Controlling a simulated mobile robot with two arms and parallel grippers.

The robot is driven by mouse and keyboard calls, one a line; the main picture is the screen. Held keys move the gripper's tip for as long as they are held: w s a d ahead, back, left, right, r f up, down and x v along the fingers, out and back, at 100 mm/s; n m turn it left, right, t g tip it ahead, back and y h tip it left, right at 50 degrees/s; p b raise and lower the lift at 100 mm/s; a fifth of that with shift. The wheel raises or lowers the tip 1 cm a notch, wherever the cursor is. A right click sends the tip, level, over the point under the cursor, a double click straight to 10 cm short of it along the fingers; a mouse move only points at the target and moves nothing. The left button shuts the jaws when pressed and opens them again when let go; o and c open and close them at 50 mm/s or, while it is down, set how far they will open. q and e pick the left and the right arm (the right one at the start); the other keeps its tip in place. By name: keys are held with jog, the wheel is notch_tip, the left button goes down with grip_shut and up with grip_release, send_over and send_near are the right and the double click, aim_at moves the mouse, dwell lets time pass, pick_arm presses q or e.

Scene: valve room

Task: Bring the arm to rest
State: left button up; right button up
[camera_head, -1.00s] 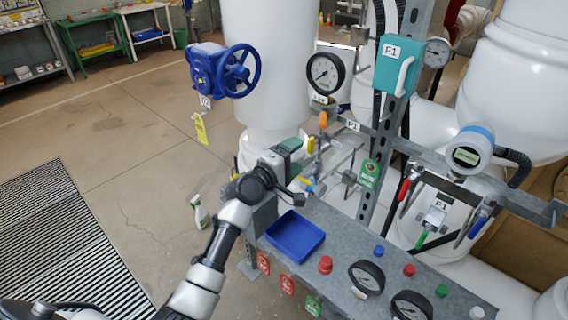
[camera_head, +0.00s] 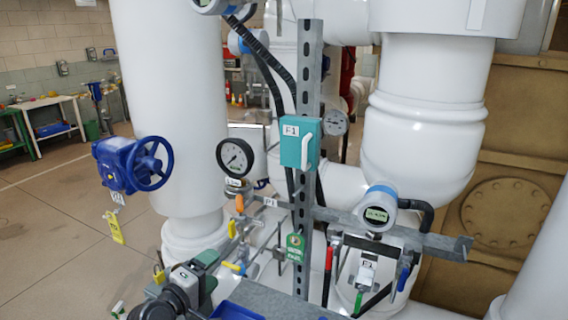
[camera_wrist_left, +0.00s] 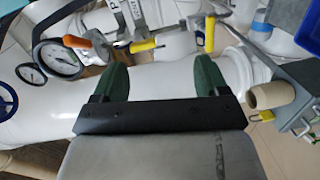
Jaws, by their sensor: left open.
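My left arm comes in at the bottom of the head view, with its left gripper (camera_head: 212,266) low beside the pipe rack, near a yellow-handled valve (camera_head: 233,267). In the left wrist view the gripper (camera_wrist_left: 161,72) shows two dark green fingers spread wide apart with nothing between them. Beyond the fingers are an orange handle (camera_wrist_left: 88,43) and yellow handles (camera_wrist_left: 143,46). I cannot tell how close the fingers are to them. My right gripper is in neither view.
A blue tray (camera_head: 236,312) sits on the grey bench at the bottom edge. A pressure gauge (camera_head: 235,157), a teal box (camera_head: 300,143) on a steel post and a blue handwheel valve (camera_head: 147,163) stand around the arm. Open floor (camera_head: 50,235) lies left.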

pick_arm(q)
jog(key=s+d+f+m+g+y, duration=0.1)
jog(key=s+d+f+m+g, duration=0.15)
jog(key=s+f+m, duration=0.35)
jog(key=s+d+f+m+g, duration=0.15)
jog(key=s+f+g, duration=0.25)
jog(key=s, duration=0.4)
jog(key=s+a+f+m+g+y, duration=0.1)
jog(key=s+m+g+y, duration=0.15)
jog(key=s, duration=0.65)
jog(key=s+a+f+m+g+y, duration=0.1)
jog(key=s+a+m+g+y, duration=0.2)
jog(key=s, duration=0.7)
notch_tip(320, 180, down, 25)
jog(key=d+m+g, duration=0.1)
jog(key=d, duration=0.1)
jog(key=s+a+f, duration=0.1)
jog(key=s+f, duration=0.7)
jog(key=s+a+f+g, duration=0.1)
jog(key=s+a+f, duration=0.1)
jog(key=s+f, duration=0.7)
jog(key=shift+a+f+m+g, duration=0.2)
jog(key=shift+a+m+g, duration=0.05)
jog(key=shift+m+g, duration=0.05)
